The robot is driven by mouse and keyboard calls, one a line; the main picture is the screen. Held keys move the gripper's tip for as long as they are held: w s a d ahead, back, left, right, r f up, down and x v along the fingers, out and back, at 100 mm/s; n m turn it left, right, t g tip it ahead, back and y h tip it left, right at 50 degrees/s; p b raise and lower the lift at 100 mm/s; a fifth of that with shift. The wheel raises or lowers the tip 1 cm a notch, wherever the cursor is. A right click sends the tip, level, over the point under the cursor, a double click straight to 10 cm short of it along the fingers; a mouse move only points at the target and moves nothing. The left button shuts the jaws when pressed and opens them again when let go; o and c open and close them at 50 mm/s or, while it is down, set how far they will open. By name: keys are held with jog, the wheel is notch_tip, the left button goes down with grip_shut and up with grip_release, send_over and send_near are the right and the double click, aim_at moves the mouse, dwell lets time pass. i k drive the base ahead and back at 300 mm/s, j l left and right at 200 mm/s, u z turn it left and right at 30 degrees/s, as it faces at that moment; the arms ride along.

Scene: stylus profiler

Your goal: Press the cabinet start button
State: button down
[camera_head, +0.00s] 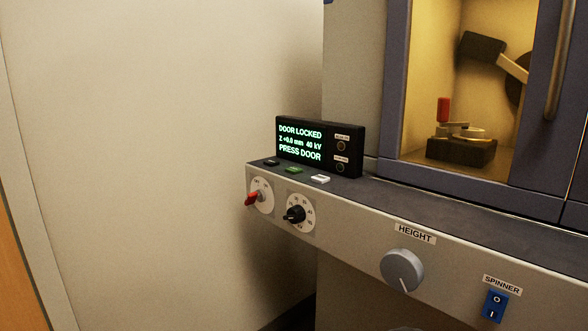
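Three small buttons sit on the top ledge of the cabinet's control panel in the head view: a black one (271,162), a green one (293,170) and a white one (320,179). No readable label shows which is the start button. Behind them a black display (301,143) reads "DOOR LOCKED", "Z +0.0 mm 40 kV" and "PRESS DOOR" in green-white letters. Two small round indicators with labels too small to read are at its right side. My gripper is not in view.
The front panel carries a red-handled rotary switch (259,196), a black knob (296,214), a grey HEIGHT knob (402,270) and a blue SPINNER rocker (494,306). The cabinet's windowed door (545,110) appears closed, with a lit interior. A bare wall (150,130) is at left.

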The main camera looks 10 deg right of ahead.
aim_at(293, 170)
jog(key=i+j, duration=0.1)
jog(key=j, duration=0.75)
jog(key=i+j, duration=0.15)
jog(key=j, duration=0.25)
jog(key=z, duration=1.8)
